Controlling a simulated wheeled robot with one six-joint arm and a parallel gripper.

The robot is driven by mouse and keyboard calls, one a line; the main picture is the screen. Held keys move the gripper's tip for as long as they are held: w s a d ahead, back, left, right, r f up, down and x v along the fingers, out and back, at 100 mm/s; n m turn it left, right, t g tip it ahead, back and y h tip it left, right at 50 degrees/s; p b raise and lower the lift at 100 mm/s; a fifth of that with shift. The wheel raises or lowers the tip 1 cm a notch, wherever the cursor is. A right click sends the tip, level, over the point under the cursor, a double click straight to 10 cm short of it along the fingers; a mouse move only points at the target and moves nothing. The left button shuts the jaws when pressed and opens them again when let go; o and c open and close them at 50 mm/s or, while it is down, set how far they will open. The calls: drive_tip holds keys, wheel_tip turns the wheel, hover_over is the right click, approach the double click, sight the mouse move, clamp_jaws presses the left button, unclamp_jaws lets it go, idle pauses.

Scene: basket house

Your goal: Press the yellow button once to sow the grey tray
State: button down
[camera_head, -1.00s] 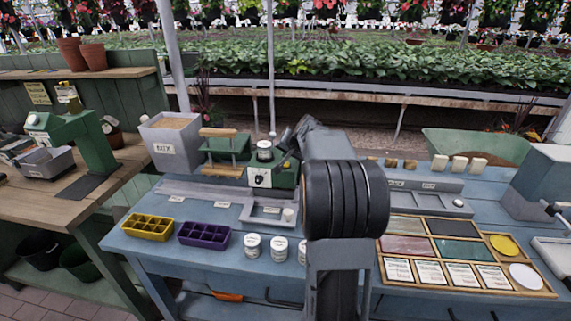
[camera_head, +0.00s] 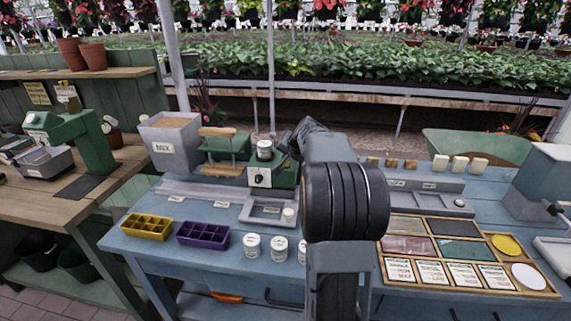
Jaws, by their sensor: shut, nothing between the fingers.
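A green sowing machine (camera_head: 284,177) with a dark dial on its front stands on the blue bench. A small jar sits on top of it. My gripper (camera_head: 284,154) is shut and empty, at the right end of the machine's top. Its fingers cover the spot where a small yellow patch, likely the yellow button, showed earlier. I cannot tell whether they touch it. A grey tray-like frame (camera_head: 246,222) lies in front of the machine, with a small white cylinder at its right end. My arm hides the bench to the right of it.
A yellow cell tray (camera_head: 147,226) and a purple cell tray (camera_head: 203,234) stand at the bench's front left. Several white jars (camera_head: 252,245) are beside them. A grey MIX bin (camera_head: 169,143) stands at back left. A wooden sorting board (camera_head: 462,297) is at right.

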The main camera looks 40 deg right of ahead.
drive_tip(key=shift+f+b, duration=0.6)
drive_tip(key=shift+f, duration=0.05)
idle(0.5)
drive_tip(key=shift+r, duration=0.2)
drive_tip(key=shift+r+p, duration=0.75)
drive_tip(key=shift+r, duration=0.1)
drive_tip(key=shift+r, duration=0.15)
drive_tip(key=shift+r+p, duration=1.95)
drive_tip(key=shift+r, duration=0.45)
drive_tip(key=shift+f, duration=0.1)
